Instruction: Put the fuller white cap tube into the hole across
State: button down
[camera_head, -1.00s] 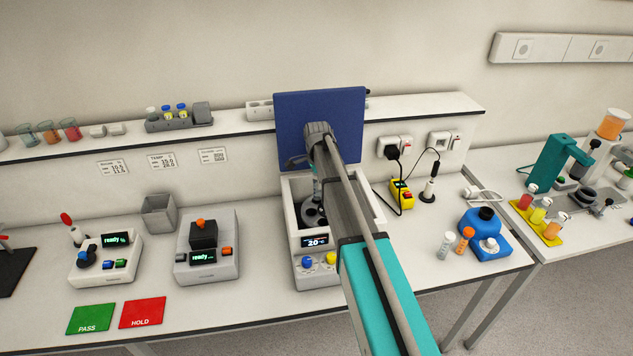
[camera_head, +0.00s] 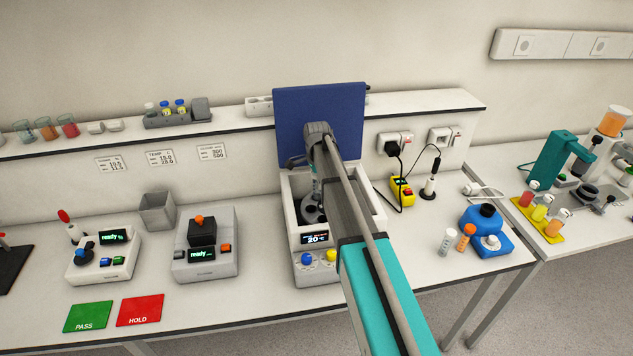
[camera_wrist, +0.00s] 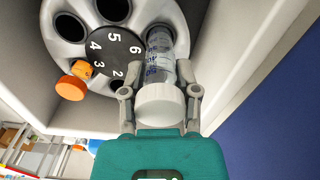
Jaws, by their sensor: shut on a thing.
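My gripper (camera_wrist: 160,97) is shut on a clear tube with a white cap (camera_wrist: 160,103). In the wrist view the tube's far end is at a hole of the grey rotor (camera_wrist: 58,50), beside the number 6; how deep it reaches, I cannot tell. A tube with an orange cap (camera_wrist: 72,88) sits in the rotor near the number 3. Two dark holes near the 4 and 5 look empty. In the head view my gripper (camera_head: 317,188) is low inside the open centrifuge (camera_head: 302,262); my arm partly hides the rotor. The liquid level is unclear.
The centrifuge's blue lid (camera_head: 300,115) stands open behind my arm. A white-capped tube (camera_head: 447,243) and an orange-capped tube (camera_head: 466,238) stand on the bench to the right, near a blue device (camera_head: 490,230). The housing wall (camera_wrist: 215,55) is close beside the gripper.

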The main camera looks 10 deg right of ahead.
aim_at(317, 193)
jog(key=shift+s+f+b, duration=0.1)
jog(key=shift+f+b, duration=2.65)
dwell(2.2)
jog(key=shift+c, duration=1.3)
grip_release()
jog(key=shift+f, duration=0.1)
jog(key=shift+r, duration=0.2)
